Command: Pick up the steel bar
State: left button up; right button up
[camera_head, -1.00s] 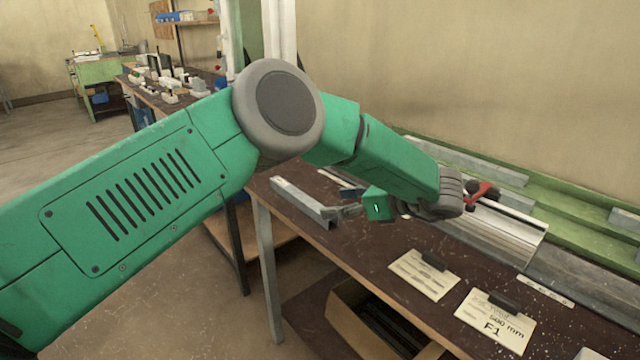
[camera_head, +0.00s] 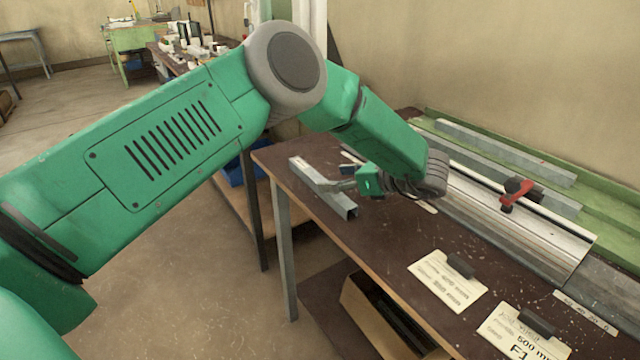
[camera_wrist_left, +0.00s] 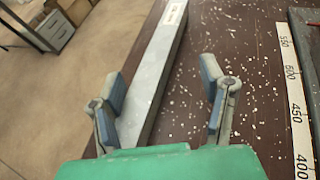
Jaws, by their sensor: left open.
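The steel bar (camera_head: 342,204) is a long grey square bar lying on the dark bench top near its left edge. In the left wrist view the bar (camera_wrist_left: 160,65) runs up and to the right between my fingers, closer to the left finger. My left gripper (camera_head: 338,186) is open at about the middle of the bar in the head view. In the left wrist view my gripper (camera_wrist_left: 162,85) has its fingers wide apart, with a gap between the right finger and the bar. I cannot tell how far the fingertips reach down beside it. My right gripper is not in view.
A silver profile (camera_head: 520,225) with a red and black clamp (camera_head: 517,192) lies right of my arm. Grey bars (camera_head: 505,150) rest on the green rail behind. Paper cards (camera_head: 447,280) lie at the front. A ruler strip (camera_wrist_left: 296,105) runs along the right in the wrist view.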

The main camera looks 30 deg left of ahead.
aim_at(320, 179)
pick_arm(q)
jog(key=x, duration=0.4)
jog(key=shift+s+a+f, duration=0.25)
jog(key=shift+a+f, duration=0.05)
grip_shut()
